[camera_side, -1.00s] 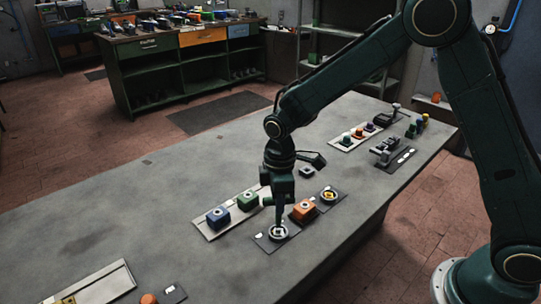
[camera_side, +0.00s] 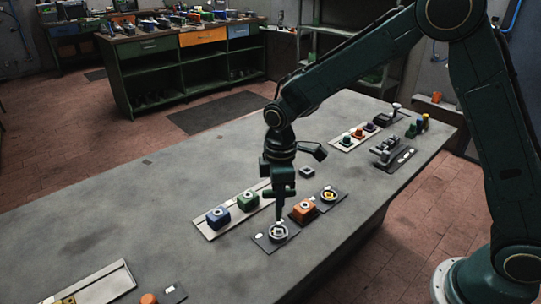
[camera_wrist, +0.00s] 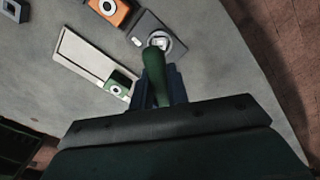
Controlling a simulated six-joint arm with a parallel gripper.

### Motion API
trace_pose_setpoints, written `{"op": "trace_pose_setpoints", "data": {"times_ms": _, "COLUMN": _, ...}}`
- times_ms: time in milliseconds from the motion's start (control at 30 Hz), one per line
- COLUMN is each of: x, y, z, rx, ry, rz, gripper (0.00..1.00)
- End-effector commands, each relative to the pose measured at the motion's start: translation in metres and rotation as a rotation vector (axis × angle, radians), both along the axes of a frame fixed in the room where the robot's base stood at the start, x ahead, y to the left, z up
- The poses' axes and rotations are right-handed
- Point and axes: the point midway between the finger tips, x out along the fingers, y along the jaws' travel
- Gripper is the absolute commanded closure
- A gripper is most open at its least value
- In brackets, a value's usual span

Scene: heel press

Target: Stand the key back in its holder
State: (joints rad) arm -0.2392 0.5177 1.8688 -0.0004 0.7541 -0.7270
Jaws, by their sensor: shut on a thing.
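My gripper (camera_side: 279,197) points straight down above the front dark plate (camera_side: 261,240) on the bench. It is shut on the key (camera_wrist: 155,80), which shows green between the jaws in the wrist view. In the side view the key (camera_side: 279,211) hangs as a thin dark upright shape. Its lower end is just above or at the round pale-rimmed socket (camera_side: 278,233) on that plate; I cannot tell whether they touch. In the wrist view the key's far end covers part of the socket (camera_wrist: 167,44).
An orange block (camera_side: 303,210) and a yellow-ringed socket (camera_side: 329,195) stand close on the right.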

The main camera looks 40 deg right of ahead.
Motion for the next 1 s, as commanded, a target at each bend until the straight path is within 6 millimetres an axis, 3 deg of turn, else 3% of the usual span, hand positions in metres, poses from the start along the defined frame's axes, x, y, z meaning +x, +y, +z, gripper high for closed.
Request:
{"op": "trace_pose_setpoints", "data": {"times_ms": 267, "x": 0.013, "y": -0.012, "z": 0.000, "rx": 0.000, "ry": 0.000, "rz": -0.059, "gripper": 1.00}}
{"op": "trace_pose_setpoints", "data": {"times_ms": 467, "x": 0.043, "y": -0.043, "z": 0.002, "rx": 0.000, "ry": -0.001, "rz": -0.205, "gripper": 1.00}}
{"op": "trace_pose_setpoints", "data": {"times_ms": 800, "x": 0.102, "y": -0.142, "z": 0.005, "rx": 0.000, "ry": -0.002, "rz": -0.587, "gripper": 1.00}}
{"op": "trace_pose_setpoints", "data": {"times_ms": 1000, "x": 0.121, "y": -0.203, "z": 0.007, "rx": 0.000, "ry": -0.002, "rz": -0.794, "gripper": 1.00}}
